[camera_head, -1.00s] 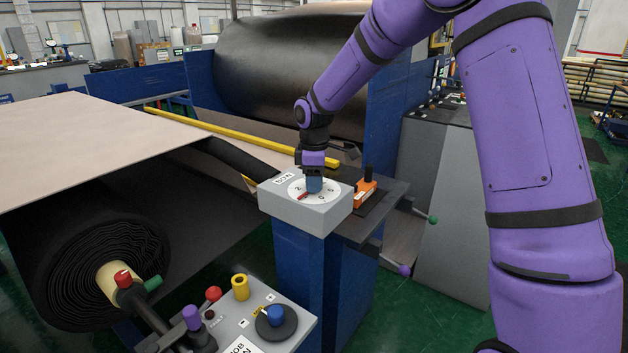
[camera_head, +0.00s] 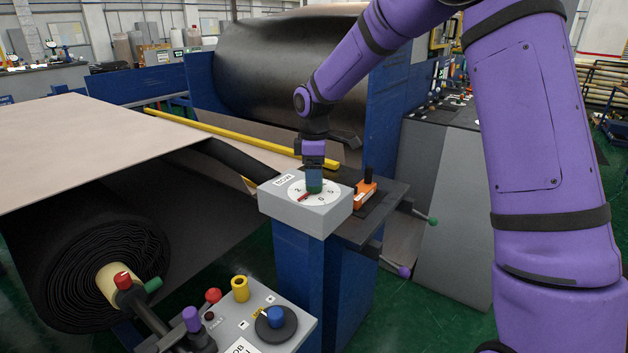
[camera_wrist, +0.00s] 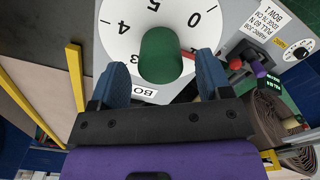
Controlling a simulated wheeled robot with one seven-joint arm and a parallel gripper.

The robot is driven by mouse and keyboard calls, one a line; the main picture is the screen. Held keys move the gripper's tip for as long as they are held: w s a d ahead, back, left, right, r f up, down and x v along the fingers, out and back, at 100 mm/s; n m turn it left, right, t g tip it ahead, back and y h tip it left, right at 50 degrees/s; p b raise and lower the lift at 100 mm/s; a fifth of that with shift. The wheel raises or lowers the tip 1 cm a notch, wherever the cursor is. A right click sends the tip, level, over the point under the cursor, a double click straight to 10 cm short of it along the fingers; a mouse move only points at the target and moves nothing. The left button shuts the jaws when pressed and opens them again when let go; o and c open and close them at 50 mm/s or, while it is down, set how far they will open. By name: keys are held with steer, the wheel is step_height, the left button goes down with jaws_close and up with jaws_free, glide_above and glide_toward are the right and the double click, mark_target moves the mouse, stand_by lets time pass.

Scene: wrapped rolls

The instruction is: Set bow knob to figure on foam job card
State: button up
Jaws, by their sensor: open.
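The bow knob (camera_wrist: 160,55) is a green cylinder at the centre of a white numbered dial (camera_wrist: 118,45). Its red pointer (camera_wrist: 188,55) points right in the wrist view, to the side past the 0; the figure there is hidden by a finger. My gripper (camera_wrist: 161,66) is open, with one blue finger on each side of the knob and gaps showing. In the head view my gripper (camera_head: 314,165) is straight above the grey bow box (camera_head: 310,212). A white card (camera_wrist: 262,22) reads "BOW 1" and "FABRIC JOB". I cannot make out a foam card.
An orange block with a black handle (camera_head: 366,188) stands right of the box. A yellow bar (camera_head: 240,138) runs behind it. A grey panel (camera_head: 225,320) with coloured knobs is in front, its card cut off by the frame. A black roll (camera_head: 100,265) is at left.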

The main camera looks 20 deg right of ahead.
step_height(320, 180, up, 8)
steer(key=shift+f, duration=0.1)
stand_by(0.5)
